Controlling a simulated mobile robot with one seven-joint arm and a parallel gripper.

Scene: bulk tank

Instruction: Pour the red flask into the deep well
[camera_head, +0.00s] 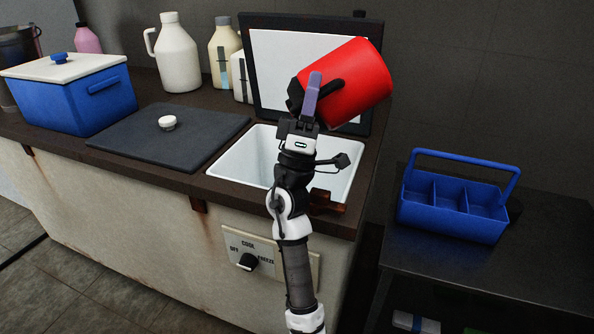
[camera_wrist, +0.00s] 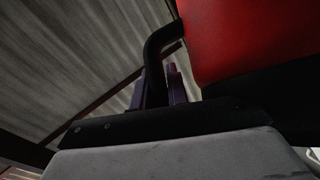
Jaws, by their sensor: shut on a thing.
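The red flask (camera_head: 352,84) is a large red cylinder with a black handle (camera_head: 328,90). It is raised above the counter and tilted in the head view, with its lower left part over the white basin. My gripper (camera_head: 312,97) is shut on the flask's black handle. In the wrist view my gripper (camera_wrist: 165,85) is around the dark handle (camera_wrist: 158,50), and the red body (camera_wrist: 240,40) fills the upper right. The deep well (camera_head: 237,152) is a white-lined square opening in the counter, partly hidden behind my arm. Whether anything flows from the flask cannot be seen.
A dark lid (camera_head: 165,135) with a white knob lies left of the well. A blue cooler (camera_head: 68,97) and several jugs (camera_head: 177,60) stand on the counter. A dark-framed panel (camera_head: 270,70) rises behind the well. A blue caddy (camera_head: 450,205) sits on the right table.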

